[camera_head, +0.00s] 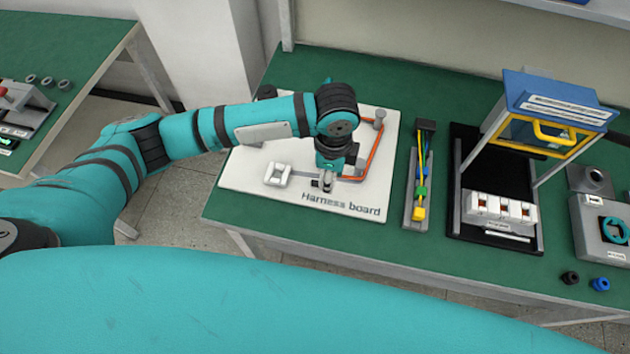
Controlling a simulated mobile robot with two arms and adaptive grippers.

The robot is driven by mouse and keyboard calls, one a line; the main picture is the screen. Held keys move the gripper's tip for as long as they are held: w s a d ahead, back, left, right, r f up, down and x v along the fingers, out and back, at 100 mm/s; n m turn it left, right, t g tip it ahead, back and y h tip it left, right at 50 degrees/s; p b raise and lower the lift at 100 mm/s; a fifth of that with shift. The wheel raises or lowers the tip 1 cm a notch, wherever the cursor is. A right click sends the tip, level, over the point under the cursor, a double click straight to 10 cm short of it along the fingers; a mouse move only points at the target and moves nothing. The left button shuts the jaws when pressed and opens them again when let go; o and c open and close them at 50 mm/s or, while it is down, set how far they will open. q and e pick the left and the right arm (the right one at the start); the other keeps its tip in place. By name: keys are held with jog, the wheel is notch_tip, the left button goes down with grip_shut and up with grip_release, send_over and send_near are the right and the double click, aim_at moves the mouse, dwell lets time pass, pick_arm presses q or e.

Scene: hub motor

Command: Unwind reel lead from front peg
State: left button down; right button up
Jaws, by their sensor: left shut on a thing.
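The white harness board (245,182) lies on the green bench. An orange lead (373,148) runs down its right side from the grey peg (379,117) at the back right, then bends left toward my gripper. My left gripper (328,179) points down over the front middle of the board and is shut at the lead's near end. The arm above hides part of the grip and the lead's path behind it. Whether the lead is still around a front peg cannot be told. My right gripper is out of view.
A white block (278,174) sits left of the gripper on the board. A narrow tray with coloured wires (420,190) stands to the right. Beyond it are a black stand with a blue-and-yellow press (555,110) and a grey box (603,235). Bare green bench lies behind the board.

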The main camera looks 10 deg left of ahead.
pick_arm(q)
jog(key=shift+w+d, duration=0.7)
jog(key=shift+w, duration=0.05)
jog(key=d, duration=0.8)
jog(key=shift+w+p, duration=0.2)
jog(key=shift+p, duration=0.15)
jog(key=w+d+b, duration=0.2)
jog(key=w+d, duration=0.2)
jog(key=w, duration=0.1)
jog(key=shift+d, duration=0.25)
jog(key=shift+b, duration=0.3)
